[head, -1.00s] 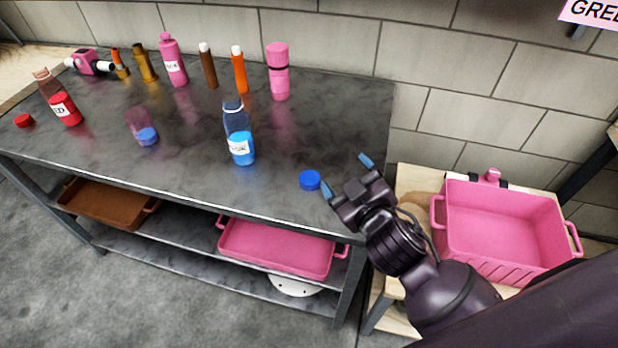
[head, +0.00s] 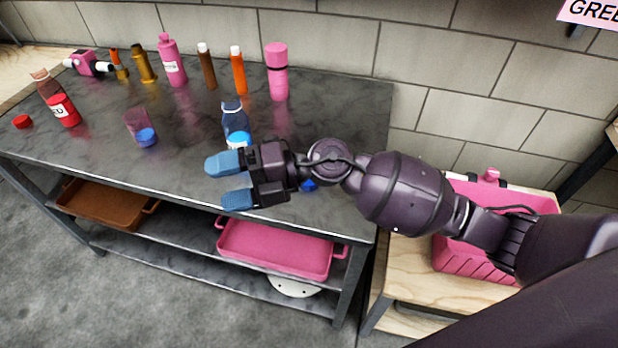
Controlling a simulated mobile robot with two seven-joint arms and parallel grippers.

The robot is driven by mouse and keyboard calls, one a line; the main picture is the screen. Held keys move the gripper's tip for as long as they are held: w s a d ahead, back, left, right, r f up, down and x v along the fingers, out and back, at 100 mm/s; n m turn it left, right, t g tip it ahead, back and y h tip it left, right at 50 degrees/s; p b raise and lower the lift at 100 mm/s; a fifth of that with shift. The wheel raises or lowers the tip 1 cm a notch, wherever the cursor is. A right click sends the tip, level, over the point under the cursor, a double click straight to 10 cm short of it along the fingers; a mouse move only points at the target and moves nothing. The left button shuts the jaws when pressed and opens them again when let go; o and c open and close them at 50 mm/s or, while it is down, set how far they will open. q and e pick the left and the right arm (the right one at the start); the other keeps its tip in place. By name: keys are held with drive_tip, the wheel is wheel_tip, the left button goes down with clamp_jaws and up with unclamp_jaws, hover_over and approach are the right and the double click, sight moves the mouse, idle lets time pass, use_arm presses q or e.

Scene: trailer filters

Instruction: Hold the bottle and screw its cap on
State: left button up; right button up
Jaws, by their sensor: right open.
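The blue bottle (head: 236,120), clear with blue liquid and no cap on its neck, stands upright on the dark table. The blue cap (head: 309,186) lies on the table to the right, mostly hidden behind my right arm. My right gripper is open and empty, with its blue fingertips pointing left, in front of the bottle near the table's front edge. I cannot tell whether it touches the bottle. A red bottle (head: 57,100) without a cap stands at the left, with a red cap (head: 22,121) beside it. My left gripper is not in view.
A clear cup with blue at its base (head: 141,128) stands left of the bottle. Several bottles and tubes, including a pink flask (head: 278,75), line the back of the dark table (head: 330,110). A pink crate (head: 470,262) is at the right, partly behind my arm. Trays sit below.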

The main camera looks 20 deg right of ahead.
drive_tip(key=w+d+f+n+h, duration=0.1)
drive_tip(key=w+d+f+h, duration=0.1)
drive_tip(key=w+d+h, duration=0.3)
drive_tip(key=w+d+f+n+g+h, duration=0.1)
drive_tip(key=w+d+h, duration=0.4)
drive_tip(key=d+h, duration=0.7)
drive_tip(key=shift+w+f+n+g+h, duration=0.3)
drive_tip(key=shift+f+n, duration=0.5)
drive_tip(key=shift+f, duration=0.1)
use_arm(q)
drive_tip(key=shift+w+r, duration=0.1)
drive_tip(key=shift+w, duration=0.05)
use_arm(e)
drive_tip(key=shift+d+f, duration=0.1)
wheel_tip(320, 180, down, 5)
drive_tip(key=shift+r+b, duration=0.1)
drive_tip(key=shift+b, duration=0.35)
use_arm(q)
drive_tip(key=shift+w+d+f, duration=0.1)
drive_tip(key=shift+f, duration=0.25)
use_arm(e)
drive_tip(key=shift+f, duration=0.35)
